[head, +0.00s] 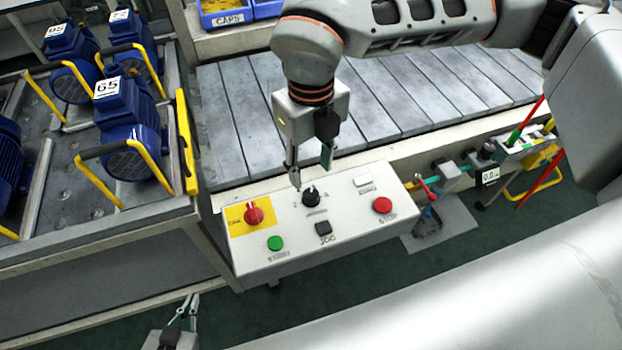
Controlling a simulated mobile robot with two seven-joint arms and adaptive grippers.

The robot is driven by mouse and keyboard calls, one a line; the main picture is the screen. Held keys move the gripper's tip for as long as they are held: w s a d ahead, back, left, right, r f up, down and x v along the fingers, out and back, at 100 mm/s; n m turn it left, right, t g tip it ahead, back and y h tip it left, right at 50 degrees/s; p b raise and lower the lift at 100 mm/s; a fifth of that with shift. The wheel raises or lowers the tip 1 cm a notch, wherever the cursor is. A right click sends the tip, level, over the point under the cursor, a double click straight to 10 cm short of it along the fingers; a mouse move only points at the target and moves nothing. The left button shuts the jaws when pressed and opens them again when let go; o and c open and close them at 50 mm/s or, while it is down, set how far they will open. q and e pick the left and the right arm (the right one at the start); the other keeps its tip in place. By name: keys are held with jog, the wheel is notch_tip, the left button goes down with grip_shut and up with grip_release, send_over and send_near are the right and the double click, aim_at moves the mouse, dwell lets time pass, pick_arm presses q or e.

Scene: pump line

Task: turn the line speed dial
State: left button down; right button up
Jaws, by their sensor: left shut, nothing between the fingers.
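The line speed dial is a black knob (311,197) with small marks around it. It sits near the back edge of the pale control box (345,247), in the middle. My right gripper (312,176) points down just above and behind the dial. Its fingers are apart, one toward the left and one toward the right of the knob, with nothing seen between them. I cannot tell whether a fingertip touches the dial. My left gripper (190,306) is low at the bottom left, shut and empty, away from the box.
The box also carries a red rotary switch (254,214) on a yellow plate, a green button (275,243), a black JOG button (323,229) and a red STOP button (382,205). A slatted conveyor (235,120) lies behind. Blue pumps (129,122) stand on the left.

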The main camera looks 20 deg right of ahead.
jog(key=shift+r, duration=2.1)
